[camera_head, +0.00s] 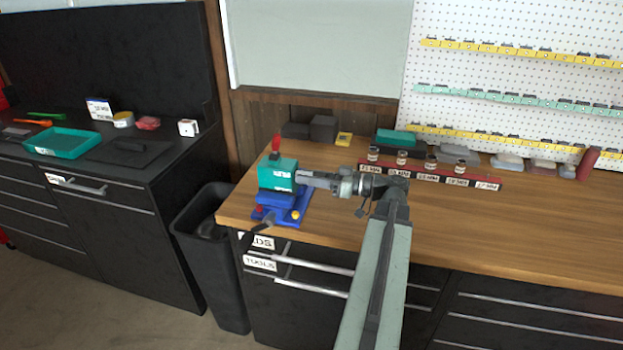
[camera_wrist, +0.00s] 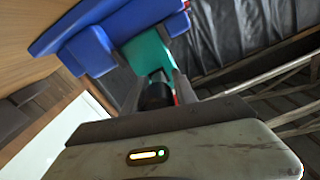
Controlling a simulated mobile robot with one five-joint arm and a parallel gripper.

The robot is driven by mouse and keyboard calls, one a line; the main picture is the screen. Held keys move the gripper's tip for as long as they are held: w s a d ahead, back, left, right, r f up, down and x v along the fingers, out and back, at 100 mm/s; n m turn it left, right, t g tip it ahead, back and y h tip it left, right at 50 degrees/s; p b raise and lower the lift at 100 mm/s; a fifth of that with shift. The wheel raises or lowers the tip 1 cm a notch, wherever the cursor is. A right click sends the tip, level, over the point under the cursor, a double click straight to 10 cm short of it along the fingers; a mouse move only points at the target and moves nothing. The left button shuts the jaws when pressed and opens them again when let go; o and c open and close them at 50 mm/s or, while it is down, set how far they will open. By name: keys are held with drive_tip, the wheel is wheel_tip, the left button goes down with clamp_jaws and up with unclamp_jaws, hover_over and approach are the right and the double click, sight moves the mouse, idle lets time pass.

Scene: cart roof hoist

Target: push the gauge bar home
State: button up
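A teal block fixture (camera_head: 277,174) with a red knob (camera_head: 276,144) stands on a blue base (camera_head: 284,205) at the left end of the wooden bench. My gripper (camera_head: 302,179) is level with the block, at its right side. In the wrist view, my gripper's two fingers (camera_wrist: 160,88) flank a short dark round piece (camera_wrist: 156,96), which looks like the gauge bar's end. It points at the teal block (camera_wrist: 148,54), with the blue base (camera_wrist: 110,30) beside it. The bar's far end and its depth in the block are hidden.
A labelled rack (camera_head: 430,174) holds several short cylinders behind my arm, with its rightmost place bare. A black bin (camera_head: 212,260) stands on the floor left of the bench. Grey blocks (camera_head: 322,128) lie at the back.

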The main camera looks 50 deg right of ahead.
drive_tip(key=shift+o, duration=1.2)
drive_tip(key=shift+a, duration=0.1)
drive_tip(key=shift+s+d, duration=0.1)
drive_tip(key=shift+d, duration=0.1)
drive_tip(key=v, duration=0.7)
drive_tip(key=shift+s+d, duration=0.15)
drive_tip(key=shift+s, duration=0.2)
